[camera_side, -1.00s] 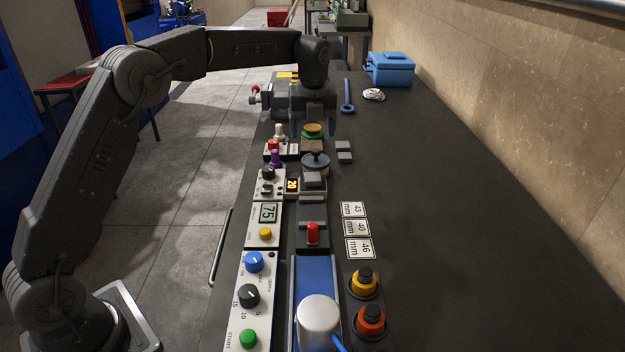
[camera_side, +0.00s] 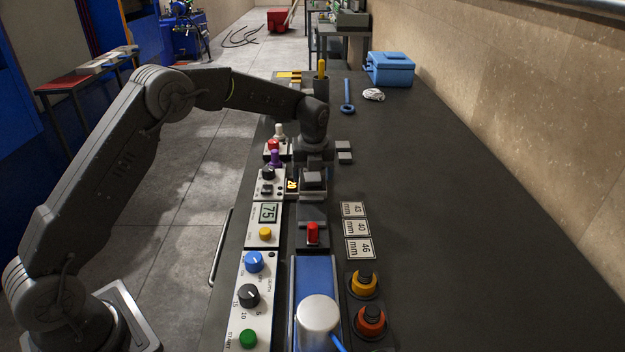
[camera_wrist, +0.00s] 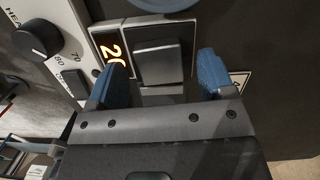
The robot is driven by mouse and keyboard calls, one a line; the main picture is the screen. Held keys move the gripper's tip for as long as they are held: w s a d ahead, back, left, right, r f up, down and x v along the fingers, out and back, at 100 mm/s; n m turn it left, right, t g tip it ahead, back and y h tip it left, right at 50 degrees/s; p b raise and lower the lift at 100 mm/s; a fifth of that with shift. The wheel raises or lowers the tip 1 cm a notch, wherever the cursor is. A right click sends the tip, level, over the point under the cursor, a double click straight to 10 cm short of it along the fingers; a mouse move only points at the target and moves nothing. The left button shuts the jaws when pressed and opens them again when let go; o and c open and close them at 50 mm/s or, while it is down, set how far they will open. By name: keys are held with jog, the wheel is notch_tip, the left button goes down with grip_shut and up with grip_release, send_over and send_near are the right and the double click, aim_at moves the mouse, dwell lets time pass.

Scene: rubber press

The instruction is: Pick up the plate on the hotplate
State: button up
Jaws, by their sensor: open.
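The hotplate (camera_side: 313,193) sits in the row of devices beside an orange display (camera_side: 292,184) reading 20. A dark grey block (camera_side: 313,179), which looks like the plate, rests on it. In the wrist view the plate (camera_wrist: 160,62) is a dark square with a lighter band, on the dark hotplate surface (camera_wrist: 180,22). My gripper (camera_wrist: 160,78) is open, with its blue fingertips to the left and right of the plate's near edge. No grip on it shows. In the side view my gripper (camera_side: 314,165) is just behind and above the plate; its fingertips are hidden.
A white control panel (camera_side: 268,184) with a dark knob stands left of the hotplate. A red-topped part (camera_side: 312,233) stands in front. Labelled cards (camera_side: 356,228) lie to the right, and grey blocks (camera_side: 344,152) lie right of my gripper. The table's right side is clear.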

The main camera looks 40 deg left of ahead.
jog(key=shift+f, duration=0.25)
jog(key=shift+c, duration=0.4)
jog(key=c, duration=1.1)
